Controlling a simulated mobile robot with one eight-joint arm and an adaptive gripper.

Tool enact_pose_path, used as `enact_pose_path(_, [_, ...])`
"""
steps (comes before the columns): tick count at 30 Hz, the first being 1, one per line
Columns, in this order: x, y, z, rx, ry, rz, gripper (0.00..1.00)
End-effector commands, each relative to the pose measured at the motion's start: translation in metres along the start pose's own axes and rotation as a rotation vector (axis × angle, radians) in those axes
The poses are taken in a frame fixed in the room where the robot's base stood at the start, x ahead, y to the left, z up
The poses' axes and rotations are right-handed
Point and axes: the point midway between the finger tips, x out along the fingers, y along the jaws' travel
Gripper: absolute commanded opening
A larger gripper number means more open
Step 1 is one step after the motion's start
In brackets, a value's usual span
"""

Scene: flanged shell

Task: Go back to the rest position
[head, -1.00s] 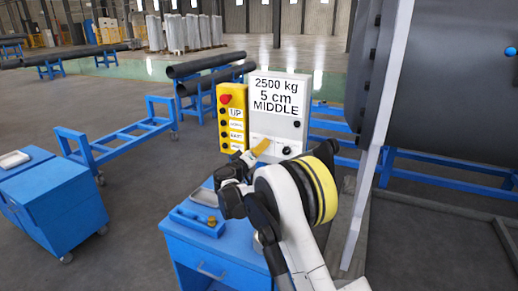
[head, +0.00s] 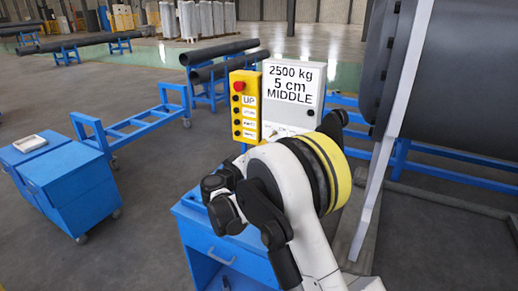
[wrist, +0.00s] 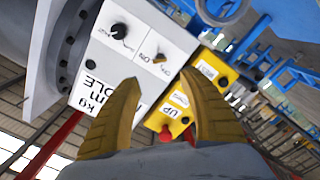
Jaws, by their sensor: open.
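My gripper (wrist: 160,80) shows in the wrist view with its two yellow fingers spread apart and nothing between them. Beyond the fingers are the white control box (wrist: 150,50) and the yellow button box (wrist: 178,113), both tilted and upside down in that view. My gripper is apart from both. In the head view my arm is folded in front of the blue cabinet, and the yellow fingers cannot be made out. The control box (head: 291,98) there reads "2500 kg 5 cm MIDDLE", and my arm covers its lower right part. The button box (head: 245,105) stands beside it.
The blue cabinet (head: 218,254) stands close under my arm. A large dark shell (head: 460,95) with a pale upright edge (head: 393,130) is at the right. Another blue cabinet (head: 65,185) and a blue frame (head: 140,125) are at the left, with open floor between.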

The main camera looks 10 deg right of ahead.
Motion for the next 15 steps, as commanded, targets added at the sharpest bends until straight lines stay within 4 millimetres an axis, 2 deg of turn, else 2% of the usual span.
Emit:
enact_pose_path(5, [0.001,0.003,0.000,0.000,-0.005,-0.002,0.50])
enact_pose_path(8, [0.002,0.017,0.004,0.003,-0.037,-0.022,0.50])
enact_pose_path(11, [0.001,0.048,0.014,0.010,-0.109,-0.067,0.50])
enact_pose_path(15, [-0.014,0.103,0.041,0.032,-0.241,-0.170,0.50])
